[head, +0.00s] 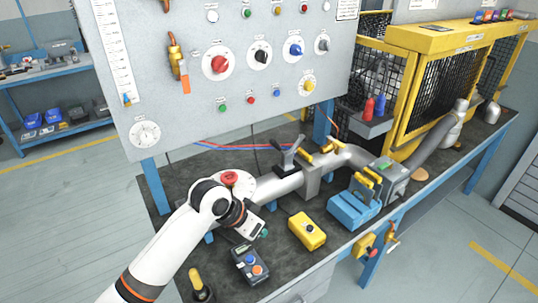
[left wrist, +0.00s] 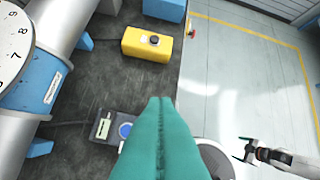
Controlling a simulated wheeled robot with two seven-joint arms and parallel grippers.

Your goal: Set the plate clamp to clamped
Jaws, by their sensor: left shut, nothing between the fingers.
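The lever is not in that view. My right gripper (left wrist: 243,149) shows small at the lower right of the left wrist view, over the floor, its fingers apart.
A yellow button box (head: 307,231), a grey control box with coloured buttons (head: 250,265) and a blue box (head: 353,208) stand along the bench front. A red-centred dial (head: 237,181) sits by my left wrist. A panel with knobs (head: 240,110) rises behind the pipe.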

